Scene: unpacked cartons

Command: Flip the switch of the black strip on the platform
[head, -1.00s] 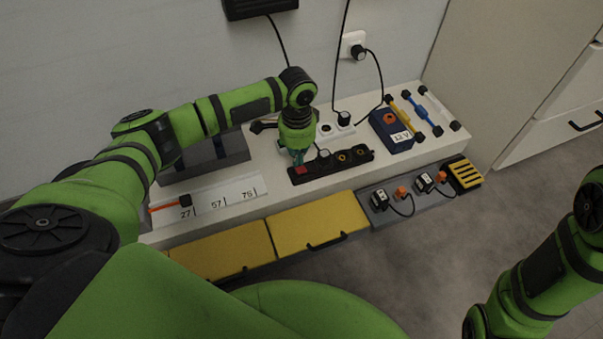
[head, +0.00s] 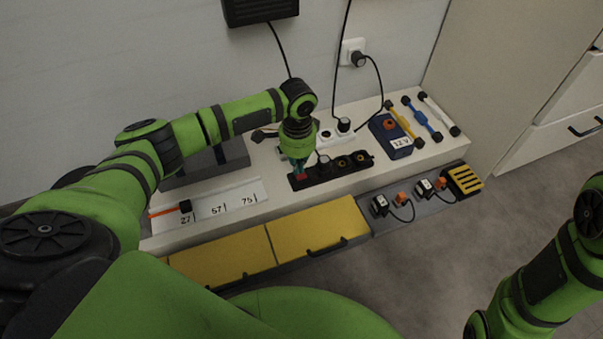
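The black strip (head: 333,170) lies on the white platform (head: 290,205), with round sockets along it and a plug in one of them. Its red switch (head: 301,176) is at the left end, partly hidden by my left gripper (head: 299,169). The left gripper points down with its fingertips at or just over the switch; I cannot tell whether they touch it, nor whether they are open or shut. My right gripper is out of view; only the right arm shows at the right edge.
A white strip (head: 328,136) with a plug lies behind the black one. A blue 12 V box (head: 391,137) and coloured rods (head: 423,118) stand to the right. A slider with a numbered scale (head: 225,203) is at the left. Yellow drawers (head: 318,230) are in front.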

